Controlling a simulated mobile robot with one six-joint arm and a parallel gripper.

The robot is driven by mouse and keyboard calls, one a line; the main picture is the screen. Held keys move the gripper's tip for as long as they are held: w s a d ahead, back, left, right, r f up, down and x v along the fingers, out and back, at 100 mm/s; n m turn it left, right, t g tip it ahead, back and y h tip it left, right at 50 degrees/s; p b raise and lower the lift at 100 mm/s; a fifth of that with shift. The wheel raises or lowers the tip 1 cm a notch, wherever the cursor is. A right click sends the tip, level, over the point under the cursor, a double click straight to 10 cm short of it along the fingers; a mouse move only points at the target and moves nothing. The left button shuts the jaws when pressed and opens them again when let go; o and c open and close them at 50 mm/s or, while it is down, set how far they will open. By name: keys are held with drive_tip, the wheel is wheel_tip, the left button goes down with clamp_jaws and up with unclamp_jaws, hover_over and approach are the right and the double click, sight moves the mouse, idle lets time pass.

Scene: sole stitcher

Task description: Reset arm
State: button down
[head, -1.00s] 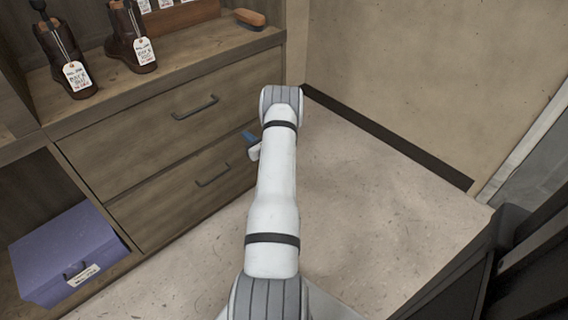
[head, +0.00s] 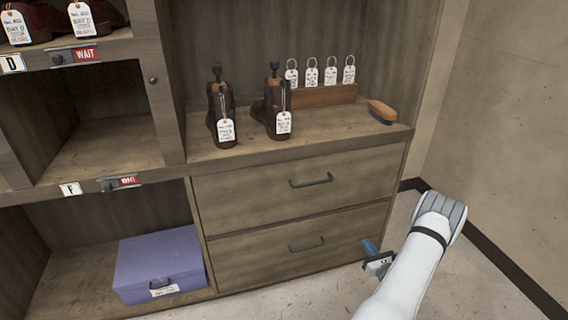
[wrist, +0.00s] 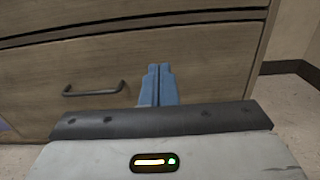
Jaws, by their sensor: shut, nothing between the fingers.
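My arm reaches in from the lower right of the head view. My gripper (head: 371,247) shows there as a small blue-tipped piece in front of the lower drawer, near its right end. In the wrist view my gripper (wrist: 158,84) has its two blue fingers together, with nothing between them. The fingers point at the wooden drawer front (wrist: 205,60). A dark drawer handle (wrist: 94,89) is to the left of the fingers, apart from them.
Two drawers (head: 335,180) are closed under a counter (head: 190,155). On it stand two brown boots (head: 265,110) with tags, a rack of tags (head: 322,96) and a brush (head: 382,112). A purple box (head: 160,262) sits on the low shelf at left. Floor is open by the right wall.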

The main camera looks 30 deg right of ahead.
drive_tip(key=w+a+r+n+g+y+p, duration=0.1)
drive_tip(key=w+a+r+n+y+p, duration=0.25)
drive_tip(key=a+r, duration=0.4)
drive_tip(key=w+a+r+n+g+y+p, duration=0.25)
drive_tip(key=a+r+n+y, duration=0.3)
drive_tip(key=r, duration=0.35)
drive_tip(key=w+a+r+n+g+y+p, duration=0.15)
drive_tip(key=w+a+r+n+y, duration=0.25)
drive_tip(key=a+r, duration=0.4)
drive_tip(key=s+a+r+n+g+y+p, duration=0.1)
drive_tip(key=s+a+r+n+g+p, duration=0.3)
drive_tip(key=a+r+n+g+p, duration=0.75)
drive_tip(key=s+a+r+n+h+p, duration=0.4)
drive_tip(key=s+r, duration=0.5)
drive_tip(key=r, duration=0.3)
drive_tip(key=s+a+r+n+t+h+p, duration=0.1)
drive_tip(key=s+a+r+n+h+p, duration=0.3)
drive_tip(key=r, duration=0.9)
drive_tip(key=shift+s+a+r+n+h, duration=0.15)
drive_tip(key=shift+s+a+n+h, duration=1.15)
drive_tip(key=shift+s+a+n, duration=1.35)
